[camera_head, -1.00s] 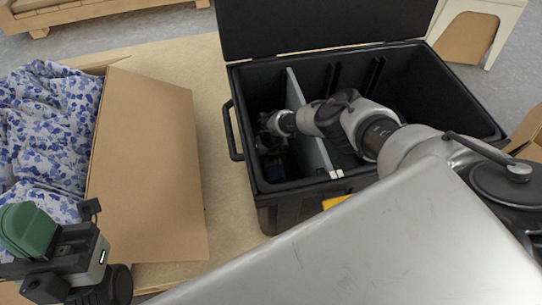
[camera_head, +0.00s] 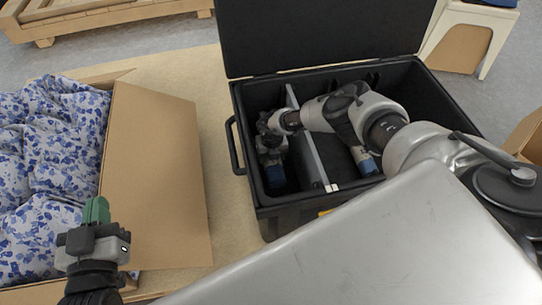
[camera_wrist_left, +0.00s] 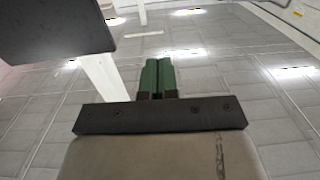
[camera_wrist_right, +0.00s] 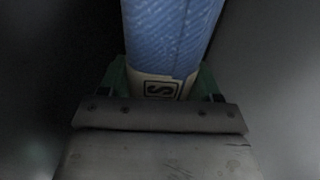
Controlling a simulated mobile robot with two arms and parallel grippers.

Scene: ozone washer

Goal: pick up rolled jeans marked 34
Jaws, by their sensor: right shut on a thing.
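My right gripper (camera_head: 270,148) is down in the left compartment of the open black case (camera_head: 236,100). In the right wrist view, its green fingers (camera_wrist_right: 160,85) are shut on a rolled blue jeans (camera_wrist_right: 170,35) with a pale band. The band carries a boxed mark, but I cannot read it as 34. In the head view, a blue roll (camera_head: 274,176) shows just below this gripper. Another blue roll (camera_head: 364,160) with a pale band lies right of the grey divider. My left gripper (camera_head: 97,210) is shut and empty beside the cardboard box; its fingertips touch in its wrist view (camera_wrist_left: 158,78).
The grey divider (camera_head: 311,155) stands close to the right gripper, and the case walls surround it. The case's raised lid (camera_head: 320,35) is behind. A cardboard box (camera_head: 155,170) with blue-patterned cloth (camera_head: 45,170) stands at left. A white stool (camera_head: 470,35) is at the back right.

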